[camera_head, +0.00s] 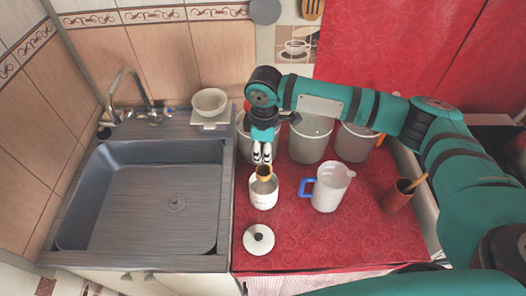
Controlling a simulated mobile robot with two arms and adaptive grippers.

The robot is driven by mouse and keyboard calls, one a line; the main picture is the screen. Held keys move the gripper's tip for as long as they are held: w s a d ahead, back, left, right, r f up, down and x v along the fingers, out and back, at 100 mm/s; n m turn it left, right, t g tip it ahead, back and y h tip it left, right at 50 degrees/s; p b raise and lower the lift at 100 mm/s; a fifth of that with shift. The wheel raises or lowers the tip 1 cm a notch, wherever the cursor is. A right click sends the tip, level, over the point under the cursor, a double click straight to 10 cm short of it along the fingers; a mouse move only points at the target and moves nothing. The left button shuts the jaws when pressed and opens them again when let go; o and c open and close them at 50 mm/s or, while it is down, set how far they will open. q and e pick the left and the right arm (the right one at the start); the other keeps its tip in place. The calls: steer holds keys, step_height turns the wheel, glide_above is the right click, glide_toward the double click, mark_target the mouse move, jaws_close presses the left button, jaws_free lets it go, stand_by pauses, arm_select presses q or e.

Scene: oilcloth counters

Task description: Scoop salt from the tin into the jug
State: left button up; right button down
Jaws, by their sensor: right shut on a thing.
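The white tin (263,195) stands open on the red oilcloth counter, just right of the sink. My right gripper (262,158) is directly above it, pointing down. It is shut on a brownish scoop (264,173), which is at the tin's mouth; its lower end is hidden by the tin. The salt inside is hard to make out. The white jug (331,188) with a blue handle stands to the right of the tin, handle facing the tin. A white lid (258,239) with a dark knob lies in front of the tin. My left gripper is not seen.
Several grey canisters (311,138) stand behind the tin and jug, under my right arm. A brown cup (397,196) holding a wooden utensil is right of the jug. The sink (150,195) lies left. Red oilcloth (340,240) is bare in front of the jug.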

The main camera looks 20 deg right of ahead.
steer(key=shift+f, duration=0.3)
steer(key=shift+f+b, duration=0.2)
steer(key=shift+b, duration=0.3)
step_height(320, 180, down, 3)
steer(key=b, duration=0.3)
steer(key=shift+r+b, duration=0.15)
steer(key=shift+b, duration=0.25)
steer(key=shift+f, duration=0.95)
arm_select(q)
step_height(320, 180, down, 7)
steer(key=b, duration=0.1)
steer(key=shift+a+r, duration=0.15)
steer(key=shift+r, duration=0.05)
arm_select(e)
steer(key=shift+f, duration=2.85)
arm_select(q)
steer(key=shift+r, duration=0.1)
arm_select(e)
steer(key=shift+r, duration=0.1)
step_height(320, 180, up, 10)
steer(key=p, duration=1.1)
steer(key=shift+r+p, duration=0.25)
steer(key=shift+p, duration=0.05)
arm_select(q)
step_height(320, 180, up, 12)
